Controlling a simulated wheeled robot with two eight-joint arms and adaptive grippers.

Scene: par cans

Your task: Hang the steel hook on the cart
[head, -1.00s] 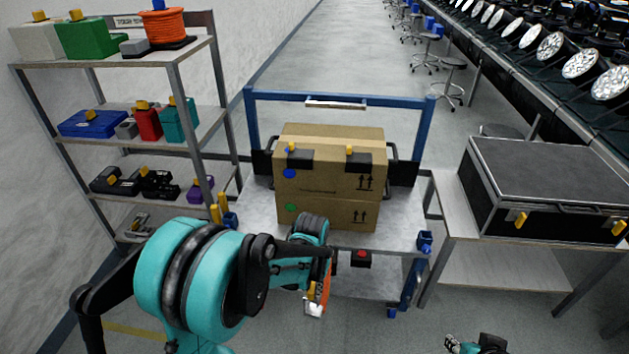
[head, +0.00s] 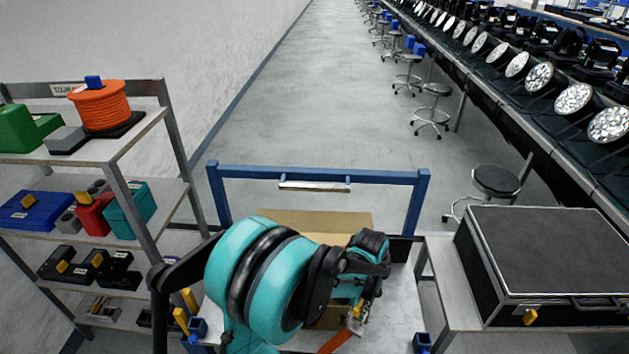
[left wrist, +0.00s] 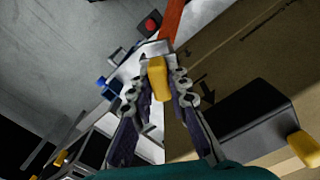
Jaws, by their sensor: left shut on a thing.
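My left gripper (left wrist: 158,85) is shut on the yellow grip (left wrist: 157,73) of the steel hook (left wrist: 152,48). The hook looks silvery, and an orange strap (left wrist: 172,17) runs from it. In the head view the left gripper (head: 357,318) is low in front of the cart's cartons, with the strap (head: 335,342) trailing down to the left. The cart has a blue frame (head: 225,172) and a grey deck (head: 400,300). My arm hides much of the deck and cartons. I cannot tell whether the hook touches the cart. My right gripper is out of view.
Brown cartons (head: 300,221) stand on the cart. A shelf rack (head: 165,195) with boxes and an orange reel (head: 100,106) stands left. A black case (head: 550,250) lies on a table at right, with a stool (head: 495,182) behind it. The floor beyond the cart is clear.

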